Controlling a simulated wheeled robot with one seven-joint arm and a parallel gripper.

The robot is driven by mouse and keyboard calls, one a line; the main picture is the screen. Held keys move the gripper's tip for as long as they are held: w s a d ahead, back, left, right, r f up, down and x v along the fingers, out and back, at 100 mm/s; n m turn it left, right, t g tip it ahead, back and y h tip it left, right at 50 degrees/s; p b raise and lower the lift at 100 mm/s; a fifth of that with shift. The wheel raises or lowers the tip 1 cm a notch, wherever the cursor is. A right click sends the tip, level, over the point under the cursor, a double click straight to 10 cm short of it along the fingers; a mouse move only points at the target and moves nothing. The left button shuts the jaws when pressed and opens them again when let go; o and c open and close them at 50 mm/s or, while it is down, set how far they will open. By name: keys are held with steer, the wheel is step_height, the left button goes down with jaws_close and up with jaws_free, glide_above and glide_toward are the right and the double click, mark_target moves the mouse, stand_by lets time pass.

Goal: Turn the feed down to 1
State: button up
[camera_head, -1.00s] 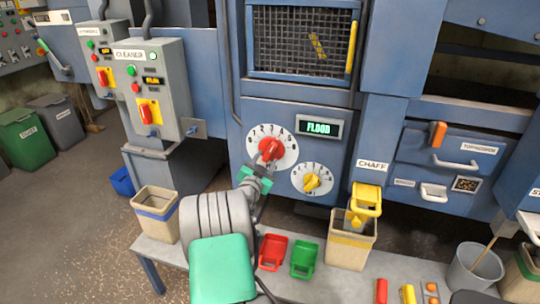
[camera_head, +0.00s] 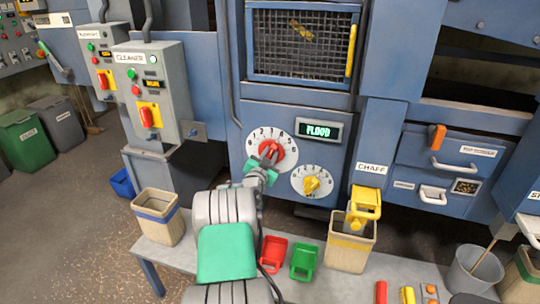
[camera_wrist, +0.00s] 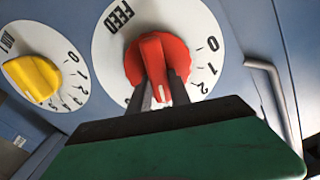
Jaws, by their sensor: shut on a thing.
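The red feed knob (camera_head: 277,149) sits on a white numbered dial (camera_head: 258,136) on the blue panel. In the wrist view the red knob (camera_wrist: 152,52) sits in the dial marked FEED (camera_wrist: 190,18), with 0, 1 and 2 visible at its right. Its white pointer mark faces down in that view, beyond the 2; the number there is hidden by my gripper. My gripper (camera_wrist: 160,92) is shut on the knob, one dark finger on each side. It also shows in the head view (camera_head: 266,158).
A smaller dial with a yellow knob (camera_head: 312,184) is at the lower right. A bin (camera_head: 350,250) stands under the yellow chaff spout (camera_head: 366,202). Red (camera_head: 273,252) and green (camera_head: 304,260) scoops lie on the bench. The CLEANER box (camera_head: 160,90) is at the left.

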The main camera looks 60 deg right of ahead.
jaws_close()
steer(key=shift+w+f+n+b, duration=0.1)
steer(key=shift+f+n+b, duration=0.05)
steer(key=shift+n+b, duration=0.3)
steer(key=shift+w+n+b, duration=0.1)
steer(key=shift+n+b, duration=0.75)
steer(key=shift+w+a+f+n+b, duration=0.2)
steer(key=shift+n+b, duration=0.6)
steer(key=shift+n, duration=1.25)
steer(key=shift+w+d+r+n+b, duration=0.2)
steer(key=shift+n+b, duration=0.55)
steer(key=shift+n, duration=1.25)
steer(key=shift+w+a+f+n+b, duration=0.25)
steer(key=shift+n+b, duration=0.55)
steer(key=shift+n, duration=1.25)
steer(key=shift+r, duration=0.1)
steer(key=o, duration=0.7)
jaws_free()
steer(key=shift+d, duration=0.1)
